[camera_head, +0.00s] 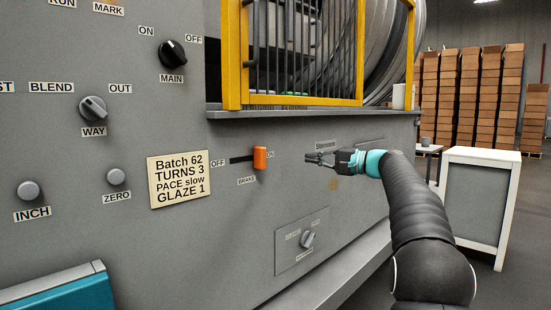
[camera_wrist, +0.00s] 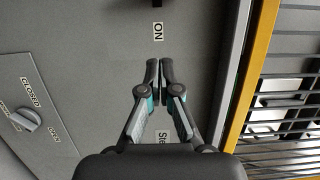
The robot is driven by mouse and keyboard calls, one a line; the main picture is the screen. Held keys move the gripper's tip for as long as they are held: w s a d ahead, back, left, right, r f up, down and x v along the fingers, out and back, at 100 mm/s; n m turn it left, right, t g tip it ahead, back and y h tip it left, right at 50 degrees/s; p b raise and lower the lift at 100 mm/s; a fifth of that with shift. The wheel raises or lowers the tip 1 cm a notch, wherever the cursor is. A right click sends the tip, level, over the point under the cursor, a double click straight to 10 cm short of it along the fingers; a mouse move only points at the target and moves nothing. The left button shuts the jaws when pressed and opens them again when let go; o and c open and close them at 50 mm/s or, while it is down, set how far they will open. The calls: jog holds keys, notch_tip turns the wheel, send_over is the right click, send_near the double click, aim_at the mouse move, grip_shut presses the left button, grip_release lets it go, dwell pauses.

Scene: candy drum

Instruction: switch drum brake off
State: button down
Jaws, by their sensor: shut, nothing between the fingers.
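The brake is an orange slider handle (camera_head: 259,157) on the grey machine panel. It sits at the ON end of a dark horizontal slot (camera_head: 241,160), with the OFF label (camera_head: 218,163) at the left end and the BRAKE label (camera_head: 246,181) below. My gripper (camera_head: 309,158) is to the right of the handle, apart from it, pointing left along the panel. In the wrist view the fingertips (camera_wrist: 159,69) are together and empty, just short of the ON label (camera_wrist: 158,31). Only a dark bit (camera_wrist: 155,3) shows at the top edge there; I cannot tell what it is.
A yellow-framed barred guard (camera_head: 300,103) and a ledge (camera_head: 300,113) lie above the slot. A rotary knob (camera_head: 307,239) is below; it also shows in the wrist view (camera_wrist: 26,119). A recipe plate (camera_head: 180,179) is left of the slot. The panel between gripper and handle looks clear.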

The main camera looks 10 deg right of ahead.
aim_at(260, 158)
jog(key=p+x, duration=0.2)
jog(key=x, duration=0.8)
jog(key=shift+w+a, duration=0.1)
jog(key=shift+a, duration=0.05)
jog(key=shift+s+a+b, duration=0.8)
jog(key=shift+s+a, duration=0.45)
jog(key=shift+a, duration=0.2)
